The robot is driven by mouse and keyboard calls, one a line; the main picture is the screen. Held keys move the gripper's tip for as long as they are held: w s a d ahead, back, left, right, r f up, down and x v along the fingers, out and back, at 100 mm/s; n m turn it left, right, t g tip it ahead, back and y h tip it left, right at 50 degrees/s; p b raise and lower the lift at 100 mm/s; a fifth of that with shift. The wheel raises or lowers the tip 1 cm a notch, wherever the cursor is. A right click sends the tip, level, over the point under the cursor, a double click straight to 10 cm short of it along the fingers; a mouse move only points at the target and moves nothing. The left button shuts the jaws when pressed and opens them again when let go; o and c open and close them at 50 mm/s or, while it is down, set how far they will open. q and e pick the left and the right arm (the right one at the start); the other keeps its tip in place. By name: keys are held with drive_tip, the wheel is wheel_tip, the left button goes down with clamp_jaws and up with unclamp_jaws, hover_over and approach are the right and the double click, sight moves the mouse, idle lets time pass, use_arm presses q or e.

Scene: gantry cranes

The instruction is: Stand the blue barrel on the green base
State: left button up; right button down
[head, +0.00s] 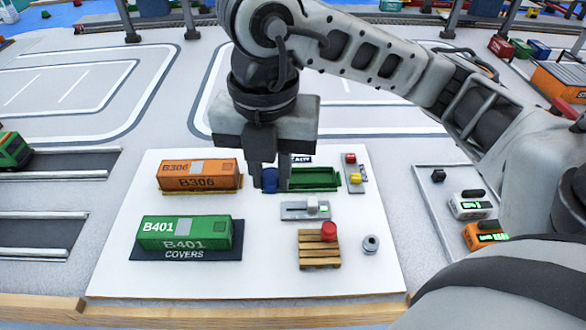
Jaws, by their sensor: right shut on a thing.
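The blue barrel (270,180) is between the fingertips of my right gripper (270,177), which points down and is shut on it. The barrel is upright at the left end of the green base (315,180), a long, low tray-like piece on the white board. I cannot tell whether the barrel touches the base or hangs just above it. The gripper body hides the barrel's top and part of the base's back edge. My left gripper is not in view.
On the white board (190,270) stand an orange container (199,172), a green B401 container (185,233), a wooden pallet (319,252) with a red barrel (329,230), a grey slider panel (305,210), and a panel with red and yellow knobs (355,176). The board's front is clear.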

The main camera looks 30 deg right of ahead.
drive_tip(key=w+d+f, duration=0.4)
drive_tip(key=w+d+f+b, duration=0.1)
drive_tip(key=w+d+f, duration=0.3)
drive_tip(key=w, duration=0.1)
drive_tip(key=shift+d+f, duration=0.15)
drive_tip(key=shift+f, duration=0.1)
drive_tip(key=shift+w+d+f, duration=0.2)
drive_tip(key=shift+w+f, duration=0.1)
drive_tip(key=shift+f, duration=0.05)
drive_tip(key=shift+w+d+f, duration=0.1)
drive_tip(key=shift+w+f, duration=0.05)
drive_tip(key=shift+f, duration=1.6)
drive_tip(key=shift+f, duration=0.15)
drive_tip(key=c, duration=1.7)
unclamp_jaws()
drive_tip(key=shift+f+b, duration=0.1)
drive_tip(key=shift+b, duration=0.25)
drive_tip(key=shift+o, duration=0.8)
